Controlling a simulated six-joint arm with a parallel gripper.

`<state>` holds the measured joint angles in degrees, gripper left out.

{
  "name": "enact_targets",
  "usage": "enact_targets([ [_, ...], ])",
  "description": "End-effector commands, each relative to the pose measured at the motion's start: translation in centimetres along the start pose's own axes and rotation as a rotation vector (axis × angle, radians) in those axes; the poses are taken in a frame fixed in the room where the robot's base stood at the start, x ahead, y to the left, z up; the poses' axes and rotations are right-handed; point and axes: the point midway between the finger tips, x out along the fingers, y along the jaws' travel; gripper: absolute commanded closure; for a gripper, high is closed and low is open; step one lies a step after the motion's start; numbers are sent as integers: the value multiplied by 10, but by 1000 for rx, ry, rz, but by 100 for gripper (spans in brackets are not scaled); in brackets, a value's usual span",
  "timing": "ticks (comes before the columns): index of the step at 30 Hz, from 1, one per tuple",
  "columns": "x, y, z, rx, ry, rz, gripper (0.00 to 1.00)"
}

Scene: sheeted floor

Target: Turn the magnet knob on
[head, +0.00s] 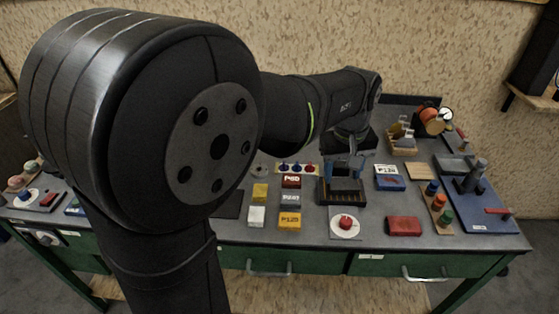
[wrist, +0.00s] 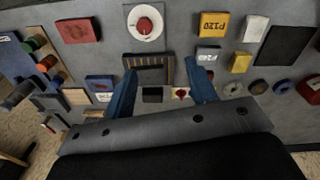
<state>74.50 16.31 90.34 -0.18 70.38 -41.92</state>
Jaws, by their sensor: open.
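A red knob (head: 346,222) sits on a round white disc on a grey plate at the bench's front middle. It also shows at the top of the wrist view (wrist: 145,24). No label tells me whether this is the magnet knob. My gripper (head: 348,170) has two blue fingers and hangs over the back of a dark slotted block (head: 343,198). In the wrist view my gripper (wrist: 160,68) is open, its fingers apart with nothing held between them. The slotted block (wrist: 150,60) lies between the fingertips and the red knob.
A red box (head: 404,226) stands right of the knob, and yellow P120 (head: 290,221) and white blocks (head: 256,216) stand left. A board with coloured knobs (head: 437,204) and a blue plate (head: 497,222) are at the right. My arm hides much of the left bench.

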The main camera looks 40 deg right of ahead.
Motion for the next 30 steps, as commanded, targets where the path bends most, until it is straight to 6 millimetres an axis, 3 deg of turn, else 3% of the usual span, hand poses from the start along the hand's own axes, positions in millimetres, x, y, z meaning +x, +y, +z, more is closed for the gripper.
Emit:
enact_targets([
  [1, 4, 15, 1, 4, -14, -13, 48],
  [5, 8, 36, 4, -3, -33, -32, 48],
  [13, 30, 40, 6, -7, -39, -40, 48],
  [30, 150, 34, 10, -6, -39, -40, 48],
])
